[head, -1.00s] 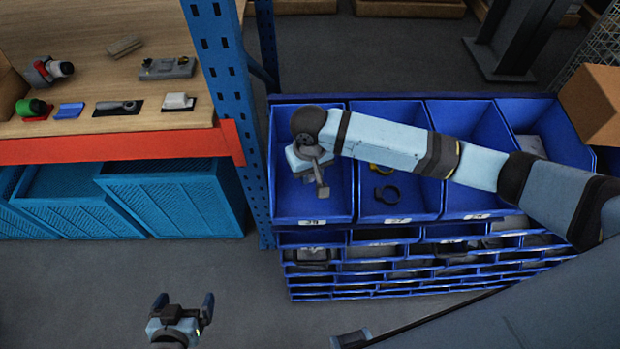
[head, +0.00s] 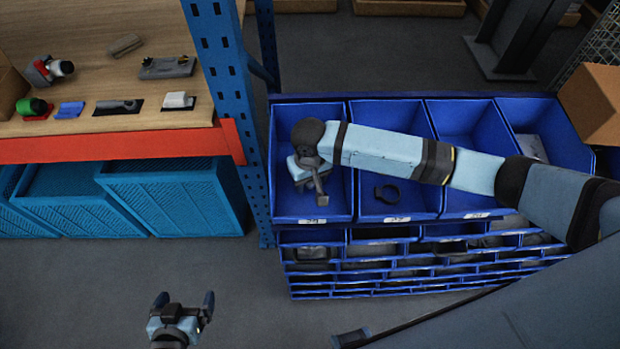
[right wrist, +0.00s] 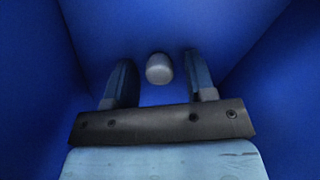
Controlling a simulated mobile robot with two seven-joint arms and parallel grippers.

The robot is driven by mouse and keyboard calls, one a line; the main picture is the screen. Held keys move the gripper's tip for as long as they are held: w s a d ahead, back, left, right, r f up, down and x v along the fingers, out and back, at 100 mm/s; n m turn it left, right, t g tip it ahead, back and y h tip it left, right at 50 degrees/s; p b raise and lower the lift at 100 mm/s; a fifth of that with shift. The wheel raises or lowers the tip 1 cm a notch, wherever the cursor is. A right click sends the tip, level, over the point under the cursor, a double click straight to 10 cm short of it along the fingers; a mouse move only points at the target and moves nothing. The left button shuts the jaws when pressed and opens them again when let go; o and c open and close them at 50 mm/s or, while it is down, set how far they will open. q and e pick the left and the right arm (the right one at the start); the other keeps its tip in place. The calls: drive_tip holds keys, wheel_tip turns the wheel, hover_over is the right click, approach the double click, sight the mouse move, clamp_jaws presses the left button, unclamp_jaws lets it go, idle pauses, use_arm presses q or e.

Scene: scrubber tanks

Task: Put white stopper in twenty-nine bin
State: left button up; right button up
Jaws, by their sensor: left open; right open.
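The twenty-nine bin (head: 284,203) is the leftmost blue bin of the top row, with a small label on its front edge. My right gripper (head: 321,196) points down into this bin. In the right wrist view its fingers are open. The pale, round-ended white stopper (right wrist: 159,69) shows between and just beyond them, apart from both, with blue bin walls around; I cannot tell whether it rests on the floor. The stopper cannot be made out in the head view. My left gripper (head: 183,300) is open and empty, low over the grey floor.
More blue bins stand to the right; the neighbouring one (head: 426,207) holds a dark ring (head: 387,193). A blue rack post (head: 225,90) stands close on the left. A wooden shelf (head: 100,55) carries several small parts above blue crates (head: 170,195).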

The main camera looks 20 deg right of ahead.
wheel_tip(320, 180, up, 12)
drive_tip(key=b, duration=0.1)
idle(0.4)
idle(0.4)
